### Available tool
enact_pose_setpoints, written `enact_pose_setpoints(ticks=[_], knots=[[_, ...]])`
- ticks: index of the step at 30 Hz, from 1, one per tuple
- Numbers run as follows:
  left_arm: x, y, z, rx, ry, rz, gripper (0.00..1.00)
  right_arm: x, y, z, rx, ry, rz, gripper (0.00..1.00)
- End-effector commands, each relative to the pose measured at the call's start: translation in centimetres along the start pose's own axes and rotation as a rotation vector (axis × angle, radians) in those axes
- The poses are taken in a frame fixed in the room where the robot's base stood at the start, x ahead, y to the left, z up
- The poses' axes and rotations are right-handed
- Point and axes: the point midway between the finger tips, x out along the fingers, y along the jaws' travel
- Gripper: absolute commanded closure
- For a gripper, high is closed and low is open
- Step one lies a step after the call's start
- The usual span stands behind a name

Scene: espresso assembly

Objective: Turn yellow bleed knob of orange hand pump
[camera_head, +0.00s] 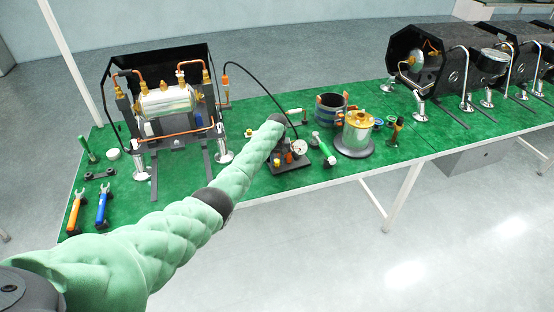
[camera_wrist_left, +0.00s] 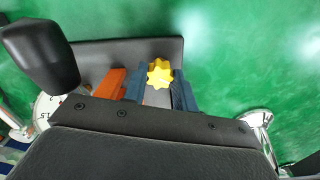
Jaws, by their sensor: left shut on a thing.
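The orange hand pump sits on a dark base plate (camera_head: 291,165) on the green bench, with a round white gauge (camera_head: 299,147) at its right side. My left arm reaches over it from the left, and the left gripper (camera_head: 279,155) is down at the pump, small and partly hidden in the head view. In the left wrist view, the yellow bleed knob (camera_wrist_left: 159,73), lobed like a star, sits between the two blue-grey fingertips of the left gripper (camera_wrist_left: 160,88), which is shut on it. An orange part (camera_wrist_left: 115,83) stands beside the left finger. My right gripper is not in view.
A black-framed machine with a metal boiler (camera_head: 166,102) stands left. Two wrenches, orange (camera_head: 74,212) and blue (camera_head: 102,207), lie at the bench's left end. A green-handled tool (camera_head: 323,149) and a brass vessel (camera_head: 357,132) stand close to the pump's right. A black hose (camera_head: 262,83) arches behind.

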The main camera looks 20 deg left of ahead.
Motion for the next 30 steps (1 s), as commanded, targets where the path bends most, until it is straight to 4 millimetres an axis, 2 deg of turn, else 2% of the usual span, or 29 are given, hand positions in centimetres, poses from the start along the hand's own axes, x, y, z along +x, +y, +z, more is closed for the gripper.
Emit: enact_pose_setpoints(ticks=[5, 15, 16, 18, 19, 30], knots=[[-0.1, 0.0, -0.1, -0.016, 0.002, 0.0, 0.95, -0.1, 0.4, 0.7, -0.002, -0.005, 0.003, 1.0], [-0.1, 0.0, -0.1, -0.017, 0.002, 0.0, 0.95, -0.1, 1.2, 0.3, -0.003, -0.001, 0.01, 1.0], [-0.1, 0.0, -0.1, -0.017, 0.002, 0.0, 0.66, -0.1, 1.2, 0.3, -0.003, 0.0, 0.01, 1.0], [-0.1, 0.0, -0.1, -0.017, 0.001, 0.0, 0.53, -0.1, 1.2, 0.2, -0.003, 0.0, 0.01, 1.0], [-0.1, 0.0, -0.1, -0.017, 0.001, 0.0, 0.5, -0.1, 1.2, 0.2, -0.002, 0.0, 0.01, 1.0], [-0.5, 0.0, -0.1, -0.016, 0.001, 0.0, 0.5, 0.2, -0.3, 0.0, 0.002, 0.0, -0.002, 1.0]])
